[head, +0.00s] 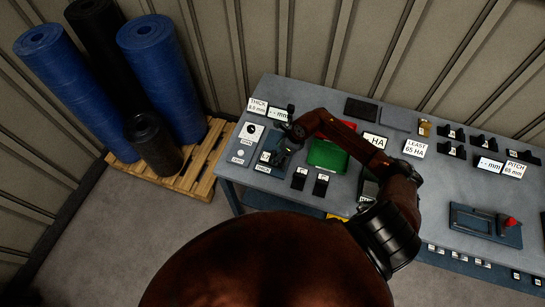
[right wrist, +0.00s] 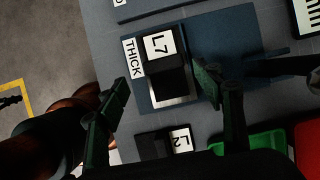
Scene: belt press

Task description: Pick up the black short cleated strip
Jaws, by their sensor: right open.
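My right gripper (head: 287,148) is over the blue thickness gauge at the table's left end. In the right wrist view its fingers (right wrist: 162,84) are open and apart, one on each side of a black piece (right wrist: 169,82) labelled L7. This piece lies on the blue gauge base (right wrist: 222,42) beside a THICK tag; no cleats can be made out on it. A second black piece labelled L2 (right wrist: 155,144) lies nearer the gripper. Several black pieces with raised parts, such as one at the back right (head: 457,135), bear white labels. Which is the short cleated strip I cannot tell.
A green tray (head: 328,155) and a red one (head: 340,130) lie right of the gripper. A blue fixture with a red knob (head: 486,226) is at the table's right. Blue and black rolls (head: 160,75) stand on a pallet (head: 190,175) to the left.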

